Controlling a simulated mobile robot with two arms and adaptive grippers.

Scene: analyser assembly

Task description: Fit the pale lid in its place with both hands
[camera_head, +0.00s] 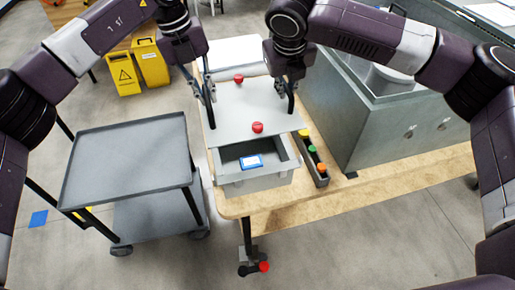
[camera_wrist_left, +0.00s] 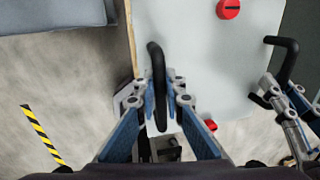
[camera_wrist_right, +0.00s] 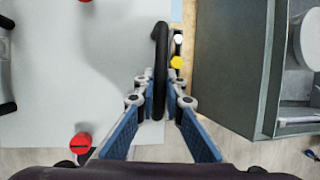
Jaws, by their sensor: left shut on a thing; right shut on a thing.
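The pale lid (camera_head: 243,104) is a flat plate with two red knobs (camera_head: 257,127) and a black handle at each side. It lies over the rear of a grey open box (camera_head: 230,182), whose front part with a blue-and-white label stays uncovered. I cannot tell whether the lid touches the box. My left gripper (camera_head: 209,92) is shut on the left black handle (camera_wrist_left: 155,60). My right gripper (camera_head: 288,92) is shut on the right black handle (camera_wrist_right: 160,50). The lid surface also shows in the left wrist view (camera_wrist_left: 200,60) and the right wrist view (camera_wrist_right: 100,70).
The box stands on a wooden table (camera_head: 350,185). A narrow tray (camera_head: 322,180) with yellow, green and orange knobs lies right of it. A large grey cabinet (camera_head: 345,130) stands close on the right. A grey cart (camera_head: 125,160) is on the left. Yellow floor signs (camera_head: 124,75) stand behind.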

